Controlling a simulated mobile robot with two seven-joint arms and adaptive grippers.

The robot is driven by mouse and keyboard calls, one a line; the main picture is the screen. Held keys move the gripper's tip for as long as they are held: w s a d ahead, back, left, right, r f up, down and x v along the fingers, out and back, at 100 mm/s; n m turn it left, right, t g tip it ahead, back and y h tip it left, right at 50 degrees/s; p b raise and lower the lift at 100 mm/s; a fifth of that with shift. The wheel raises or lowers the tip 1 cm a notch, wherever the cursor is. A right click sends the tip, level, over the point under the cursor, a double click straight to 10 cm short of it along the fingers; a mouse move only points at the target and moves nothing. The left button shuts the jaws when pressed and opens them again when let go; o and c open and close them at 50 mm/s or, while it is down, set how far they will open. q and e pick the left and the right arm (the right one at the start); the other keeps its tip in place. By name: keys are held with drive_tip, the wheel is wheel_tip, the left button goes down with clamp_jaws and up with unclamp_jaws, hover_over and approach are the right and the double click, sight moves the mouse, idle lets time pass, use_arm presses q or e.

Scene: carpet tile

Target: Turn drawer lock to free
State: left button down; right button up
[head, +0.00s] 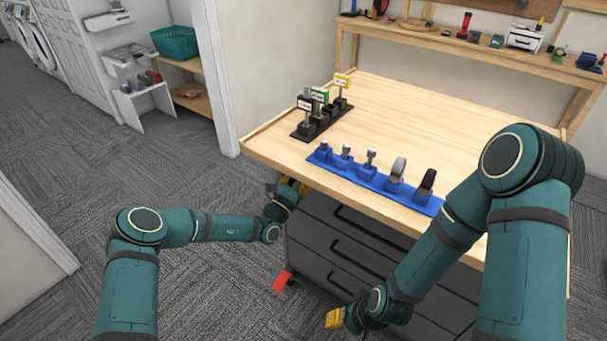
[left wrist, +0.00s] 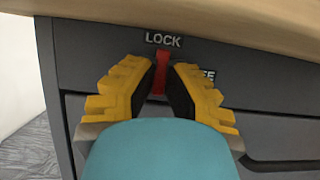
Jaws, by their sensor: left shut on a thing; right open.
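In the left wrist view, a red lock lever (left wrist: 161,72) stands upright below the white LOCK label (left wrist: 163,40) on the dark drawer front. A second label, partly hidden, ends in "EE" (left wrist: 208,76) to its right. My left gripper (left wrist: 165,78) is shut on the red lever, one yellow finger on each side. In the head view my left gripper (head: 295,187) is at the left corner of the drawer cabinet (head: 345,245), under the table edge, and the lever is hidden there. My right gripper (head: 345,318) is open and empty, low in front of the drawers.
The wooden tabletop (head: 455,140) overhangs the drawers. A blue rack (head: 368,180) with tools and a black rack (head: 322,120) with labelled pieces stand on it. A red piece (head: 282,280) shows low at the cabinet's left. Open carpet (head: 190,285) lies to the left.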

use_arm(q)
drive_tip(key=shift+m, duration=0.4)
drive_tip(key=shift+w+a+r+m+g+h+p, duration=0.1)
drive_tip(key=shift+m+g+h+p, duration=0.6)
drive_tip(key=shift+m, duration=1.55)
drive_tip(key=shift+w+a+r+m+g+h+p, duration=0.1)
drive_tip(key=shift+m+g+h+p, duration=0.2)
drive_tip(key=shift+m+g+h, duration=1.35)
drive_tip(key=shift+m+t+y, duration=0.35)
drive_tip(key=shift+m+y, duration=0.4)
drive_tip(key=shift+m, duration=0.05)
drive_tip(key=c, duration=1)
unclamp_jaws()
drive_tip(key=shift+d, duration=0.1)
drive_tip(key=shift+f, duration=0.1)
drive_tip(key=shift+s, duration=0.15)
